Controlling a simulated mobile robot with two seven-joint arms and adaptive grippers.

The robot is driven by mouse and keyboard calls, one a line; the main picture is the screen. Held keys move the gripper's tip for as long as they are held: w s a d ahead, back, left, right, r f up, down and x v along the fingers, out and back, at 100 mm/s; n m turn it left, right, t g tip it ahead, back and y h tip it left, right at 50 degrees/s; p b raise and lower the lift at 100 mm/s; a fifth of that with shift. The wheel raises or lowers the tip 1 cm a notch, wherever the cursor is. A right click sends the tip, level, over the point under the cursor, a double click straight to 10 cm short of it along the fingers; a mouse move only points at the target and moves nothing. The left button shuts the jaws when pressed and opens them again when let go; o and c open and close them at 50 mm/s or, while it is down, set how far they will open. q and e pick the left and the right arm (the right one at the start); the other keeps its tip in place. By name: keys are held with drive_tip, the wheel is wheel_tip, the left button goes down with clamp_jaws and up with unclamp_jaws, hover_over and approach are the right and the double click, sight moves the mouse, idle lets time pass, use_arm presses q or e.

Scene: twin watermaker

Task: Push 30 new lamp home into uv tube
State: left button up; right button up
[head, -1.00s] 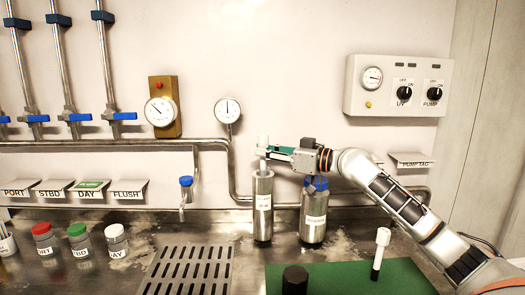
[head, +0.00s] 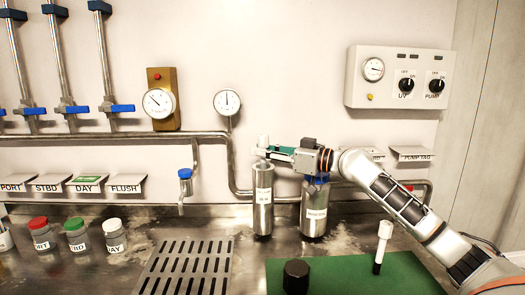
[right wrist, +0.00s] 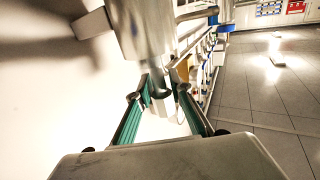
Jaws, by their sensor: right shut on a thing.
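The uv tube (head: 263,205) is an upright steel cylinder with a label, standing on the steel counter. The lamp's white end (head: 263,141) stands up above the tube's mouth; its lower part is hidden inside the tube. My right gripper (head: 264,153) comes in from the right, level, and is shut on the lamp just above the tube's rim. In the right wrist view the green fingers (right wrist: 160,98) close on the lamp, with the steel tube (right wrist: 142,28) close beyond. My left gripper is not in view.
A labelled steel canister (head: 314,212) stands right of the tube, under my gripper. A green mat (head: 345,277) holds a black cap (head: 296,277) and a white-capped dark rod (head: 382,243). A drain grate (head: 188,268) and several jars lie left. Pipes and gauges line the wall.

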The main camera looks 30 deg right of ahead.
drive_tip(key=shift+f+b, duration=0.35)
drive_tip(key=shift+f, duration=0.2)
drive_tip(key=shift+a+f, duration=0.15)
drive_tip(key=shift+f, duration=0.2)
